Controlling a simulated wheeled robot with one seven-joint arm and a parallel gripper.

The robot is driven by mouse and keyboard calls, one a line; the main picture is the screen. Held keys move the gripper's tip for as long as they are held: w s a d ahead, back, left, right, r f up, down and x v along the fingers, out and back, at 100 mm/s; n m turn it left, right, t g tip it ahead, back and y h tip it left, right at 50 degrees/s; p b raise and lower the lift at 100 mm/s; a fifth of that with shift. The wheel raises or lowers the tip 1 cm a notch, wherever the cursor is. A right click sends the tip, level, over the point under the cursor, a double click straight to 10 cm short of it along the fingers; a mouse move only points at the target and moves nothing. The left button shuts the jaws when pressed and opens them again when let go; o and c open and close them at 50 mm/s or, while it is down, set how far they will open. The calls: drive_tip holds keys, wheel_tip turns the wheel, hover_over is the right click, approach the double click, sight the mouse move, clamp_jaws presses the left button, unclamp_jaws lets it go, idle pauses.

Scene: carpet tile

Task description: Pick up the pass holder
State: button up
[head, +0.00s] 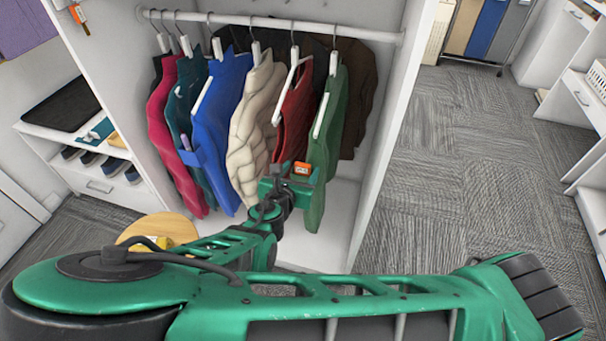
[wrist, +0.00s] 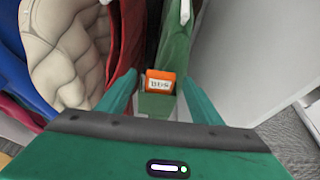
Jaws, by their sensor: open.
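An orange pass holder with a white panel reading "BUS" (wrist: 160,84) shows in the wrist view, its upper part sticking out of what looks like a green pocket (wrist: 155,105). It also shows as a small orange patch in the head view (head: 303,168), in front of the green garment (head: 336,110). My gripper (wrist: 159,79) is open, with one green finger on each side of the pass holder. In the head view my gripper (head: 299,174) is at the green garment. The lower part of the pass holder is hidden, and I cannot tell whether the fingers touch it.
Several garments hang from a white rail (head: 270,23), with a cream padded jacket (head: 255,115) and a red garment (head: 296,115) left of the green one. A white side panel (head: 392,100) stands close on the right. Carpet floor (head: 450,170) is clear beyond it.

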drive_tip(key=shift+w+d+f, duration=0.2)
drive_tip(key=shift+w+f, duration=0.05)
drive_tip(key=shift+w, duration=0.3)
drive_tip(key=c, duration=1.1)
